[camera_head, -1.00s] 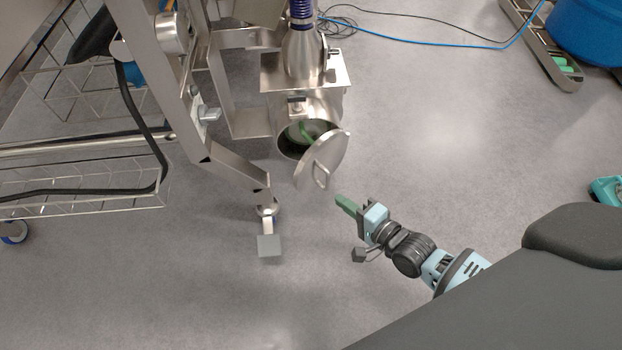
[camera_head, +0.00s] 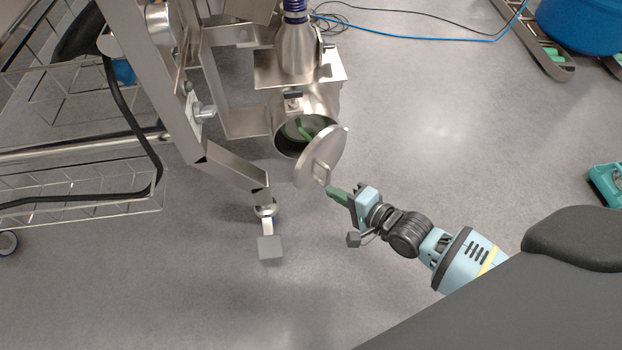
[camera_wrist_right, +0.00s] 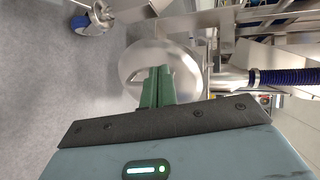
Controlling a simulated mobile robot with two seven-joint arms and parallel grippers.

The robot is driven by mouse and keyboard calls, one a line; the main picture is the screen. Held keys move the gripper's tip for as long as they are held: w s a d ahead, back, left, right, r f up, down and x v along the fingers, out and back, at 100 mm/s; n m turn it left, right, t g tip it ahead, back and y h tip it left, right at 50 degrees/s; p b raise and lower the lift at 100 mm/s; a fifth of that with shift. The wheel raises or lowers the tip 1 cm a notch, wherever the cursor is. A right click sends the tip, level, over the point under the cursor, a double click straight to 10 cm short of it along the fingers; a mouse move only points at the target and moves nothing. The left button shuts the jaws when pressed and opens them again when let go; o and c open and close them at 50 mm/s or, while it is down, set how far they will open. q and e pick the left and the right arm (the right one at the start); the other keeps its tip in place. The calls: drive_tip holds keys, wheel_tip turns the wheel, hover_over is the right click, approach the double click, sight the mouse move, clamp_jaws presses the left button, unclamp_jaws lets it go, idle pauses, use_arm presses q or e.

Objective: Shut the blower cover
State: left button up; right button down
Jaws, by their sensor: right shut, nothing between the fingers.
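The blower cover (camera_head: 324,152) is a round metal disc with a handle (camera_head: 321,174). It stands swung open at the mouth of the metal blower housing (camera_head: 300,103), whose dark opening (camera_head: 291,138) shows green inside. My right gripper (camera_head: 330,190), with green fingers, is shut and empty, close to the cover's handle at its lower right edge. I cannot tell whether it touches. In the right wrist view, the shut fingers (camera_wrist_right: 157,86) point at the cover's face (camera_wrist_right: 132,62) and hide part of it. My left gripper is not in view.
A metal frame leg with a grey foot plate (camera_head: 270,248) stands left of the cover. A wire rack (camera_head: 80,190) is at the far left. A blue hose and cables (camera_head: 430,34) lie behind.

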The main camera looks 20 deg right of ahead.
sight(302, 173)
drive_tip(key=b+x, duration=0.1)
drive_tip(key=x, duration=0.3)
drive_tip(key=b+x, duration=0.1)
drive_tip(key=x, duration=0.1)
drive_tip(key=shift+r+b, duration=0.3)
drive_tip(key=shift+w+a+b, duration=0.35)
drive_tip(key=shift+w, duration=0.45)
drive_tip(key=shift+r, duration=0.1)
drive_tip(key=shift+w+a, duration=0.15)
